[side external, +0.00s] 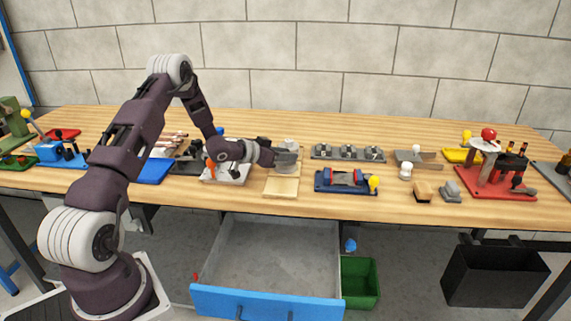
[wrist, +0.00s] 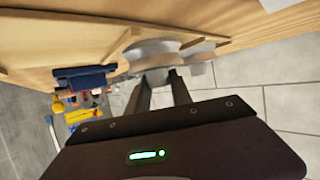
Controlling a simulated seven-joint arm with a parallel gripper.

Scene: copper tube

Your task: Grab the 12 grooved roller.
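My gripper (side external: 287,157) is low over the middle of the bench, level with a wooden stand (side external: 281,187). A pale grey round piece (side external: 289,143), which looks like a grooved roller, sits right at its fingertips. In the wrist view, two dark fingers of my gripper (wrist: 160,78) are apart and reach toward a pale grey disc-shaped roller (wrist: 150,50). Part of the grey piece shows between the fingertips. I cannot tell whether they touch it. A second grey round piece (wrist: 199,52) is just right of it. No number is readable on either piece.
A blue vise-like fixture (side external: 345,181) stands right of the stand, with a grey block row (side external: 348,153) behind it. A red fixture (side external: 495,180) is farther right. A blue tray (side external: 153,171) lies left. An open drawer (side external: 270,255) juts out below the bench.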

